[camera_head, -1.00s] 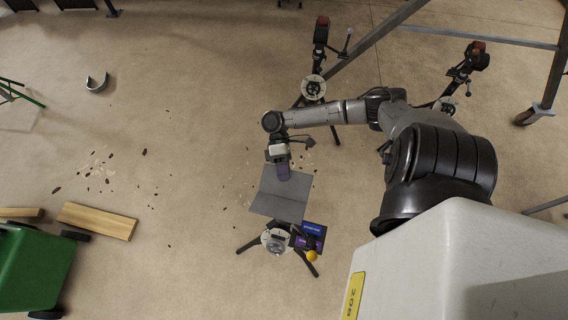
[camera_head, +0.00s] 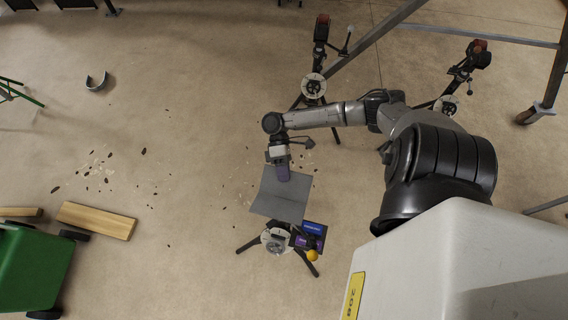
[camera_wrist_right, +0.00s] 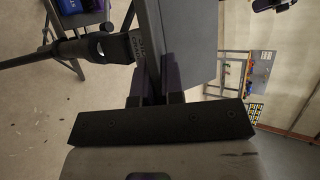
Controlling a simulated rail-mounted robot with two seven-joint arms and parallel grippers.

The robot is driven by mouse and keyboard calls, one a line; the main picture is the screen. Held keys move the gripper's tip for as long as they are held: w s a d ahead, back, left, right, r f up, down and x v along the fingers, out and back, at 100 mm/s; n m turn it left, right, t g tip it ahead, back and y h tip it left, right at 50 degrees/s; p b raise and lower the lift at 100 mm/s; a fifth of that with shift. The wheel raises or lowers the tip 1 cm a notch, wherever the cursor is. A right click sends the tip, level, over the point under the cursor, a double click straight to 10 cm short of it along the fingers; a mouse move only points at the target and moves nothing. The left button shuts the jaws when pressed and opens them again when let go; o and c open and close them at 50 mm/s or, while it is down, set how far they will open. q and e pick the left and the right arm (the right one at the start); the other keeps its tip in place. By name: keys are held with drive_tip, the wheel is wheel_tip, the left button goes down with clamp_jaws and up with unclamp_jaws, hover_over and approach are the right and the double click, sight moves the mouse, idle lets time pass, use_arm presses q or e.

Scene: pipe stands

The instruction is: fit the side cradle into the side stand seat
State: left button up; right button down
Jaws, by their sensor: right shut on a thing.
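The side cradle (camera_head: 280,198) is a grey, bent plate in the head view. My right gripper (camera_head: 283,177) is shut on its upper edge. In the right wrist view the two dark fingers (camera_wrist_right: 156,88) close around a thin grey plate of the cradle (camera_wrist_right: 189,40). A dark stem with a collar (camera_wrist_right: 112,47) meets the plate from the left. The side stand seat (camera_head: 275,241) is a pale round piece on a dark tripod, just below the cradle in the head view. The cradle's near edge borders or overlaps the seat in the picture; I cannot tell whether they touch. My left gripper is not in view.
A blue and purple box (camera_head: 312,236) and an orange ball (camera_head: 312,256) are beside the stand. Two other stands, one with a round top (camera_head: 313,86), stand behind my right arm. Wooden planks (camera_head: 97,220) and a green cart (camera_head: 32,266) are at the left. Floor left of the cradle is open.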

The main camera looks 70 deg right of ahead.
drive_tip(key=shift+f+b, duration=0.7)
drive_tip(key=shift+f, duration=0.5)
drive_tip(key=c, duration=1.2)
unclamp_jaws()
drive_tip(key=shift+o, duration=0.2)
drive_tip(key=shift+d+r, duration=0.1)
drive_tip(key=shift+d, duration=0.05)
drive_tip(key=v, duration=0.4)
drive_tip(key=shift+w+d+r, duration=0.2)
drive_tip(key=shift+d+r, duration=0.05)
drive_tip(key=b+v, duration=0.1)
drive_tip(key=v, duration=1.2)
drive_tip(key=shift+w+d+r, duration=0.15)
drive_tip(key=shift+d+r, duration=0.05)
drive_tip(key=shift+d, duration=0.1)
